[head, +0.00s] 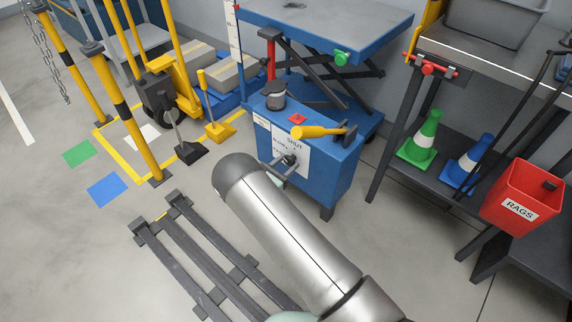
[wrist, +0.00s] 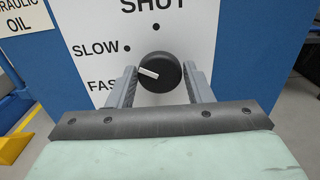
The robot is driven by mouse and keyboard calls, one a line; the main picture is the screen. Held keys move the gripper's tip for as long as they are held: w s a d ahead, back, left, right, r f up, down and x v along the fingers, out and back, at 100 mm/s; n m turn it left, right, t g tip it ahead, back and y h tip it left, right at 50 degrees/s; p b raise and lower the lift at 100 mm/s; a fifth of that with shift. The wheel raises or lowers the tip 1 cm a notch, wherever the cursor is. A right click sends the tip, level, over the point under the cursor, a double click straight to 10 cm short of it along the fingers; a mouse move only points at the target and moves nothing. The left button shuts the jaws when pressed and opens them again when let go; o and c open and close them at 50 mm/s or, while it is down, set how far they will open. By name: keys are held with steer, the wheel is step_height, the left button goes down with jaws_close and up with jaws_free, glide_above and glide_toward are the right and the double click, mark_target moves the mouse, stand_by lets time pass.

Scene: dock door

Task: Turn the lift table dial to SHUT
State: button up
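The lift table dial is a round black knob (wrist: 160,72) with a white pointer, on a white label panel (wrist: 195,25) on the blue lift table (head: 322,165). The pointer is aimed left, between the SLOW and FAST markings; SHUT is printed above the dial. My gripper (wrist: 160,80) has one finger on each side of the dial, very close to its edges. I cannot tell whether the fingers press on it. In the head view my gripper (head: 282,166) is at the label panel, partly hidden by my arm.
A shelf with cones and a red RAGS bin (head: 522,197) stands at right. A dark pallet (head: 205,262) lies on the floor at lower left.

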steer(key=c, duration=0.5)
steer(key=shift+o, duration=0.2)
steer(key=shift+m, duration=0.3)
steer(key=m+b, duration=0.1)
steer(key=m, duration=0.4)
steer(key=shift+a+m+b, duration=0.1)
steer(key=shift+m+b, duration=0.2)
steer(key=m, duration=0.5)
steer(key=shift+m+b, duration=0.3)
steer(key=shift+b, duration=0.1)
steer(key=o, duration=0.9)
steer(key=shift+o, duration=0.2)
